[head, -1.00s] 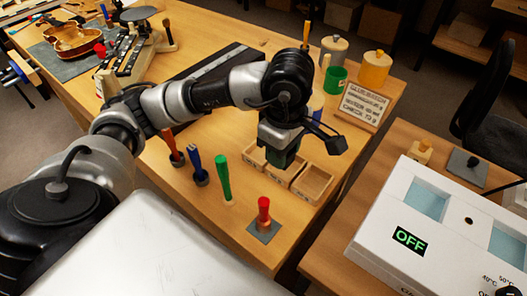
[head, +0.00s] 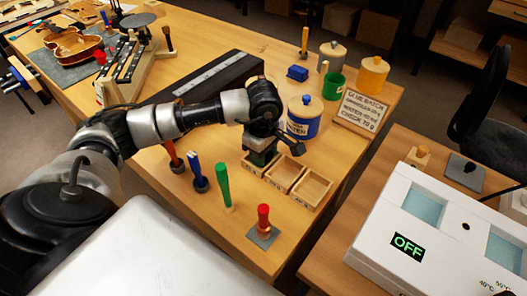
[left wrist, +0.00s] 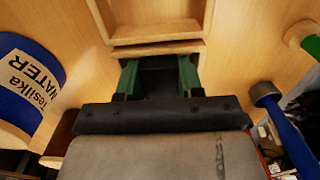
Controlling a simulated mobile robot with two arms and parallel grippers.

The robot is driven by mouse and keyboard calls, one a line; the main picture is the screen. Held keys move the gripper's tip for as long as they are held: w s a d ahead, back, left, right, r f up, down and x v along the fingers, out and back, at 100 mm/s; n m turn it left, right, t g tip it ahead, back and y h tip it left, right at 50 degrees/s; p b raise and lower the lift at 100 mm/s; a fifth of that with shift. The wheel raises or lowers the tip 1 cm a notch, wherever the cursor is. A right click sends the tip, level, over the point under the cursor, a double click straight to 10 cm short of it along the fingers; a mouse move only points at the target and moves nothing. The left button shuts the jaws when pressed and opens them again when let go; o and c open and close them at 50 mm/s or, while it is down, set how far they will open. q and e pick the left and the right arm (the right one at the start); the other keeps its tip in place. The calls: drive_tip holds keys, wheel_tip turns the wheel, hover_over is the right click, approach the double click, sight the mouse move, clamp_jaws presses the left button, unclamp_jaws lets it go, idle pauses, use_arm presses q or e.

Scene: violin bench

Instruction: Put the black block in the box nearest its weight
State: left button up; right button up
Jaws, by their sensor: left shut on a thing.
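My left gripper (head: 261,160) is over the leftmost of three small open wooden boxes, with its green fingers low at the box. In the left wrist view, the green fingers (left wrist: 158,82) are shut on the black block (left wrist: 158,77), which is dark and mostly hidden by the gripper. The leftmost box (head: 250,171) is partly covered by the gripper. The middle box (head: 285,175) and the right box (head: 312,188) look empty. The labels on their front walls are too small to read. I cannot tell whether the block touches the box floor. My right gripper is not in view.
A blue labelled jar (head: 303,121) stands just behind the boxes, with a green cup (head: 334,85) and a sign (head: 361,108) beyond. Upright tools with red, blue and green handles, including the green one (head: 223,185), stand in front to the left.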

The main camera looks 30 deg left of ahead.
use_arm(q)
drive_tip(key=shift+f, duration=0.1)
drive_tip(key=o, duration=0.7)
wheel_tip(320, 180, up, 12)
drive_tip(key=shift+r, duration=0.15)
idle(0.4)
